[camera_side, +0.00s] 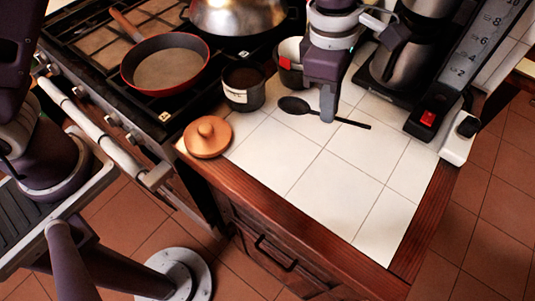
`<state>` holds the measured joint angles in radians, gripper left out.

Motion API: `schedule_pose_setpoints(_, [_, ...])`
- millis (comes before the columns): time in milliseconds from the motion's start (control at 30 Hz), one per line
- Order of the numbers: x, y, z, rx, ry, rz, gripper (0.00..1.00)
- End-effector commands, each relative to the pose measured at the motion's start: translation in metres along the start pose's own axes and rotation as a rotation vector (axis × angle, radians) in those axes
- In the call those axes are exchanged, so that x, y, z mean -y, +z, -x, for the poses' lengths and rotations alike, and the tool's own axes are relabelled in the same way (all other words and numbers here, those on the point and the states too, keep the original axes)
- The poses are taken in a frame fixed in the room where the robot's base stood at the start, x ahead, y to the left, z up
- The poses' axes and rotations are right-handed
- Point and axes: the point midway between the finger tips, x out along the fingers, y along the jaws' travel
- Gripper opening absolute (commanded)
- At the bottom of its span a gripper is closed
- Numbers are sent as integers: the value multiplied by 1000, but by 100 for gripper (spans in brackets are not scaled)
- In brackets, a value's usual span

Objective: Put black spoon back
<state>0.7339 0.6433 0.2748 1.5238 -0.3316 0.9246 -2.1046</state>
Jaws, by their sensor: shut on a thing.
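The black spoon (353,122) lies nearly flat at the white tiled counter, its bowl to the left and its handle to the right. My gripper (328,116) points down over the spoon's middle and is shut on it. I cannot tell whether the spoon touches the tiles or is slightly above them. A dark open pot (243,92) stands to the left of the spoon. A light container with a red mark (289,68) stands behind the spoon, partly hidden by my gripper.
An orange-brown lid (207,137) lies at the counter's left corner. A red-rimmed pan (165,66) and a metal pot (240,14) are on the stove. A coffee maker (402,70) and a power strip (459,140) stand at right. The front tiles (340,190) are clear.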

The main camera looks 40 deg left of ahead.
Motion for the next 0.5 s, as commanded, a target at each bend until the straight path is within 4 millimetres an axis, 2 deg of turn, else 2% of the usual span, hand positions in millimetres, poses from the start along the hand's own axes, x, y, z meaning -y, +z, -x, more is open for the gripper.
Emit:
schedule_pose_setpoints(33, [26,-2,-4,-14,-8,-51,0])
schedule_pose_setpoints(100, [54,-6,-9,-32,-12,-116,0])
schedule_pose_setpoints(200, [80,-13,-13,-48,-16,-178,0])
schedule_pose_setpoints(300, [91,-18,-23,-57,-19,-205,0])
schedule_pose_setpoints(500, [93,-25,-69,-59,-21,-207,0])
